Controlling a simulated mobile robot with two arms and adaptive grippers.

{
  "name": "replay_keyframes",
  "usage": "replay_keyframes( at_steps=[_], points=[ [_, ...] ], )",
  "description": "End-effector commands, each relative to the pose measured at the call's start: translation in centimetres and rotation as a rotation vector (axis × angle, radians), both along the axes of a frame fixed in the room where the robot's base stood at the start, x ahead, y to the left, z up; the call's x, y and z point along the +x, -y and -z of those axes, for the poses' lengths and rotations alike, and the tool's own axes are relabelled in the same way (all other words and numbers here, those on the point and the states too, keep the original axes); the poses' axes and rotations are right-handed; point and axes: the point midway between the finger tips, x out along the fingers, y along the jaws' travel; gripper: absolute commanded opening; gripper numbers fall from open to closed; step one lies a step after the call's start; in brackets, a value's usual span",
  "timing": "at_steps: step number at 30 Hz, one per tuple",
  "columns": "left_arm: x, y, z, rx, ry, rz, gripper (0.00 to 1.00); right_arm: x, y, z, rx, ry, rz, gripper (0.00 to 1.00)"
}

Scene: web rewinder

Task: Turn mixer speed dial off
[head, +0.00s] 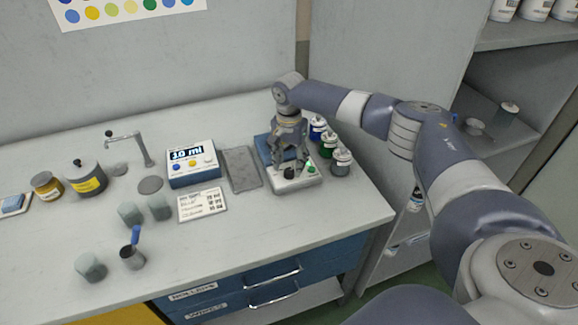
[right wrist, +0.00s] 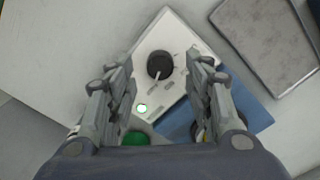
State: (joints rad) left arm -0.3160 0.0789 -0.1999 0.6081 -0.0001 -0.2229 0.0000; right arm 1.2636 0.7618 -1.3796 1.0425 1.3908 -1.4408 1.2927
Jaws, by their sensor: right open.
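The mixer is a white control box (head: 297,180) with a blue part (head: 262,144) behind it, near the right side of the bench. Its black speed dial (right wrist: 160,65) has a white pointer line and shows between my fingers in the right wrist view. In the head view the dial (head: 289,172) is on the box's front left. A lit green indicator (right wrist: 142,108) is on the same face. My right gripper (head: 290,166) is open, pointing down above the box, with its fingertips (right wrist: 160,85) on either side of the dial; contact cannot be told. My left gripper is not in view.
Several lidded jars (head: 341,160) stand close to the right of the mixer. Cups (head: 131,213) and a can (head: 86,178) stand further left.

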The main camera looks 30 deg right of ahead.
Motion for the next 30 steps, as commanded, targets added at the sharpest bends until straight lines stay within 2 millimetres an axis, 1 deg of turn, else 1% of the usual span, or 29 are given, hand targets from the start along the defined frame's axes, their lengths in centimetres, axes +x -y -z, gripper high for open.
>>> replay_keyframes(
  at_steps=[3, 6, 9, 11, 16, 17, 18, 20, 21, 22, 30],
  points=[
    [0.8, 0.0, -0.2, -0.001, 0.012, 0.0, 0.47, 0.0, 0.0, 1.5, 0.0, -0.001, 0.0, 0.47],
    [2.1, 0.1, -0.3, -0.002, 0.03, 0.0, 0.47, 0.0, 0.0, 2.2, 0.001, -0.001, 0.0, 0.47],
    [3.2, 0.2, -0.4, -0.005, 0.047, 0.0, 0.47, 0.0, 0.0, 2.5, 0.001, 0.001, -0.001, 0.47],
    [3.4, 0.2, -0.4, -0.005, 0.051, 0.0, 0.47, 0.0, 0.0, 2.5, 0.001, 0.002, -0.001, 0.47],
    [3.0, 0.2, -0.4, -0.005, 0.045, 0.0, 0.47, 0.0, 0.0, 2.5, 0.001, 0.001, -0.001, 0.47],
    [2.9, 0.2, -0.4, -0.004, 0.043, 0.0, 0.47, 0.0, 0.0, 2.5, 0.001, 0.001, -0.001, 0.4],
    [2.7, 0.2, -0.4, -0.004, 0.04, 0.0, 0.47, 0.0, 0.0, 2.5, 0.001, 0.001, -0.001, 0.31],
    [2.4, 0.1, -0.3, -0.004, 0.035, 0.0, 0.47, 0.0, 0.0, 2.5, 0.001, 0.001, -0.001, 0.18],
    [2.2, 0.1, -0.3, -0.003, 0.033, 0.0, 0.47, 0.0, 0.0, 2.5, 0.001, 0.001, -0.001, 0.09],
    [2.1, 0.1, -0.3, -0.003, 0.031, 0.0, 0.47, 0.0, 0.0, 2.5, 0.001, 0.001, -0.001, 0.02],
    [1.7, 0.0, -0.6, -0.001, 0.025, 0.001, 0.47, 0.0, 0.0, 2.4, 0.001, 0.0, -0.006, 0.02]
  ],
)
